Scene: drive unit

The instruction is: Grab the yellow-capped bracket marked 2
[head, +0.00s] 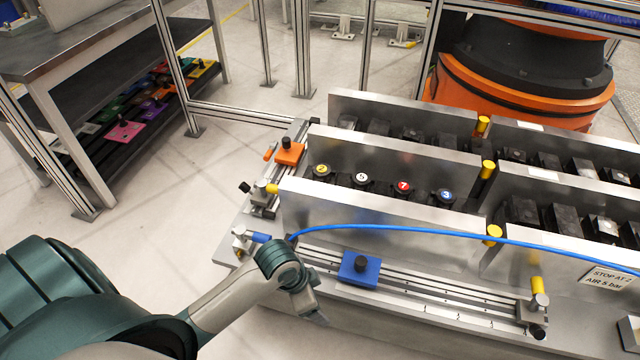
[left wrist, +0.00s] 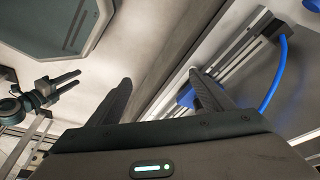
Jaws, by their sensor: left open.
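The yellow-capped bracket marked 2 (head: 322,170) stands leftmost in a row inside the front-left metal bay in the head view. Beside it are a white-capped one marked 5 (head: 361,178), a red-capped 7 (head: 404,187) and a blue-capped 3 (head: 446,196). Their lower parts are hidden by the front wall. My left gripper (head: 316,316) is low in front of the bay, left of the blue slider block, well short of the brackets. In the left wrist view its fingers (left wrist: 160,98) are apart with nothing between them. What looks like my right gripper (left wrist: 66,84) shows there, fingers apart.
Metal walls (head: 360,206) enclose the bays. A blue hose (head: 400,228) arches across the front wall. A blue block (head: 359,268) sits on the front rail, an orange block (head: 290,152) on the left rail. Yellow-topped posts (head: 493,234) stand between bays. A shelf table is at left.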

